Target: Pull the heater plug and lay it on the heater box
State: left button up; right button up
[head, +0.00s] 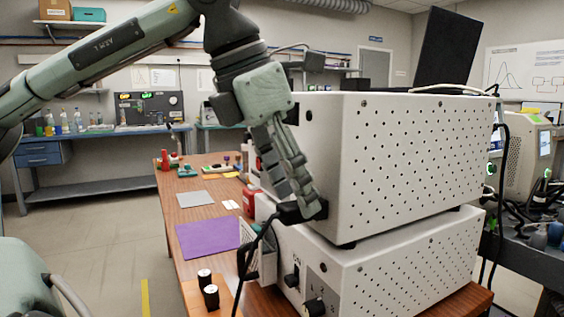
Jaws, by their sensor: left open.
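A black plug (291,213) sits low at the near left corner of the upper white perforated box (400,160). Its black cable hangs down to the left. My left gripper (304,205) points down, with its open fingers right at the plug. The fingers hide part of the plug, and I cannot tell if they touch it. A second white box (390,270) with a switch and a knob on its front stands underneath. I cannot read which box is the heater box. My right gripper is not in view.
The wooden table (212,258) holds a purple mat (208,238), a grey mat (195,198) and a red container (250,199).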

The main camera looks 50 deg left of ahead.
pick_arm(q)
jog(key=shift+w+f, duration=0.3)
jog(key=shift+f, duration=0.35)
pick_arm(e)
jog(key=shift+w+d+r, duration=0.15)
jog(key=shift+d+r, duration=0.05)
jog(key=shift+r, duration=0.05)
pick_arm(q)
jog(key=c, duration=0.9)
jog(key=shift+c, duration=1.1)
jog(key=o, duration=0.4)
grip_shut()
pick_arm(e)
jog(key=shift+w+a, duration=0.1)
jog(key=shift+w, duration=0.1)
pick_arm(q)
jog(key=shift+s, duration=0.2)
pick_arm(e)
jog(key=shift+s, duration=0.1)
